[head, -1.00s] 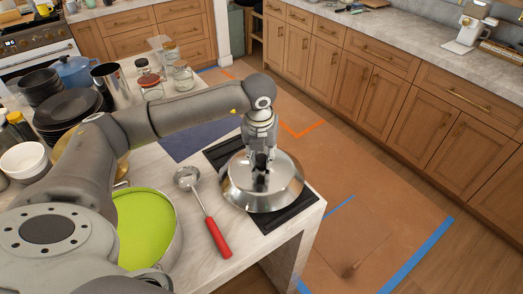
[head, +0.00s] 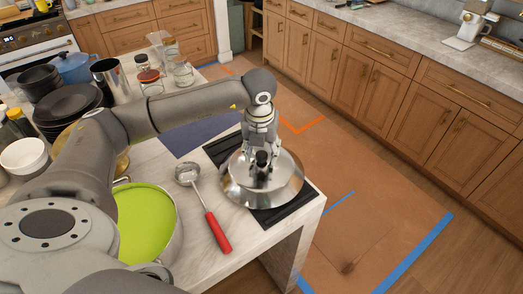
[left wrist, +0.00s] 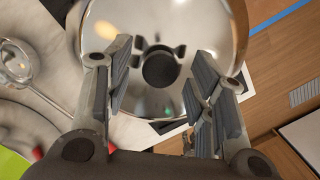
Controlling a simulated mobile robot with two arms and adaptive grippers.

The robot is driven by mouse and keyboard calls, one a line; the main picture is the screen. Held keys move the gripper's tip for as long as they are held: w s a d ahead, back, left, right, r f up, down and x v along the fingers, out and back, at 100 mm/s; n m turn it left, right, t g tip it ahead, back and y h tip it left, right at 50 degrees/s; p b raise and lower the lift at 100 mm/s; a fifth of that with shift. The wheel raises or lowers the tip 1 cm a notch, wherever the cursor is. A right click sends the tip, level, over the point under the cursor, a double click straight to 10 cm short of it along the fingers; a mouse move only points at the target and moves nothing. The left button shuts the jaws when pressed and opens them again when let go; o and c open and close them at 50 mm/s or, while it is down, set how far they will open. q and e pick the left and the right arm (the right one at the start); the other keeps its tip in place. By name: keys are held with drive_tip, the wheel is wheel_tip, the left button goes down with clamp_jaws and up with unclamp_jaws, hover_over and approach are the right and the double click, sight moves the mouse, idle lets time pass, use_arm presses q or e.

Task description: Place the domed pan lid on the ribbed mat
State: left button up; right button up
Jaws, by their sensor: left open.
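The domed pan lid (head: 280,187) is shiny steel with a black knob (head: 262,158). It appears to rest on the black ribbed mat (head: 292,208), covering its middle. Mat strips show at the front right and back left. My left gripper (head: 262,163) is directly over the lid at the knob. In the left wrist view my gripper (left wrist: 164,88) is open, its fingers apart on both sides of the knob (left wrist: 160,68), with gaps to it. The lid (left wrist: 165,25) fills the upper middle there. My right gripper is not in view.
A red-handled ladle (head: 217,231) lies left of the lid. A pot with a lime-green inside (head: 145,222) stands at the front left. Black plates (head: 68,106), glass jars and bowls stand farther back. The counter's right edge is close to the mat.

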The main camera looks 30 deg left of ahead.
sight(260, 167)
use_arm(q)
wheel_tip(260, 167, up, 12)
drive_tip(key=s+b, duration=0.1)
drive_tip(key=b, duration=0.2)
drive_tip(key=shift+s+d, duration=0.3)
drive_tip(key=shift+d, duration=0.05)
drive_tip(key=shift+f, duration=0.1)
